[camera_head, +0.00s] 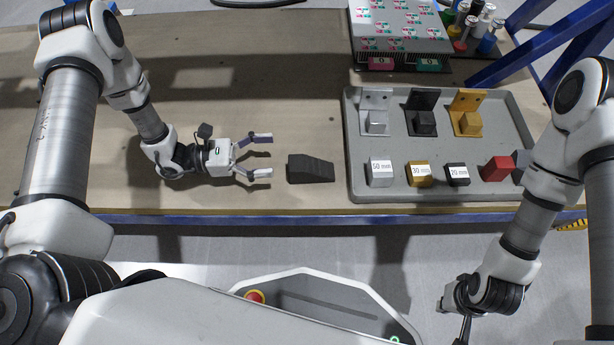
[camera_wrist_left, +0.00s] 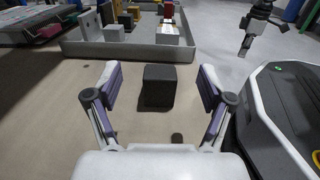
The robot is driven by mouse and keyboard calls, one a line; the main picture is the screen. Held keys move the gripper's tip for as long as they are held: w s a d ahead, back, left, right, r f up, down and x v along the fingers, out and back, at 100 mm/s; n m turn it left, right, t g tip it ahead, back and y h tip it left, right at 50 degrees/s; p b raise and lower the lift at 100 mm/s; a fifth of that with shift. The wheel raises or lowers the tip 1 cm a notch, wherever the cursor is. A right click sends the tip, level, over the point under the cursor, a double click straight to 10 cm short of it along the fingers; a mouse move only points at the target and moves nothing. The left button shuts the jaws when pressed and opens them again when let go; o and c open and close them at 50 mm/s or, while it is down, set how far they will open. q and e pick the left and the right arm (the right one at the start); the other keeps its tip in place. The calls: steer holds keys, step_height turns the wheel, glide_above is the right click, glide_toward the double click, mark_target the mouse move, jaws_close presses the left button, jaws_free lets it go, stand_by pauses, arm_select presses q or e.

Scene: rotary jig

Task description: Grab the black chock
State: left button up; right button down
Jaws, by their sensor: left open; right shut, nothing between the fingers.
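The black chock (camera_head: 311,168) is a dark wedge-shaped block lying on the table, left of the grey tray. My left gripper (camera_head: 270,157) is open and empty, just left of the chock, with its fingers pointing at it. In the left wrist view the chock (camera_wrist_left: 159,86) appears between and beyond the two fingers, apart from both. My right gripper (camera_wrist_left: 246,45) is shut and empty, hanging off the table's front edge; in the head view it is partly cut off by the bottom edge.
The grey tray (camera_head: 357,188) right of the chock holds labelled blocks, a red block (camera_head: 497,167) and several angled brackets. A patterned box (camera_head: 399,28) and small bottles stand behind it. The blue table edge (camera_head: 300,217) is close in front of the chock. The table behind the chock is clear.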

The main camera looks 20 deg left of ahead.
mark_target(300, 163)
arm_select(q)
step_height(300, 163, down, 5)
steer(key=shift+f+b, duration=0.1)
steer(key=shift+b, duration=0.75)
steer(key=x, duration=0.2)
steer(key=b+x, duration=0.1)
steer(key=x, duration=0.2)
steer(key=b+x, duration=0.1)
steer(key=x, duration=0.1)
steer(key=shift+d+r, duration=0.25)
steer(key=shift+r, duration=0.15)
steer(key=c, duration=1.5)
arm_select(e)
step_height(300, 163, down, 5)
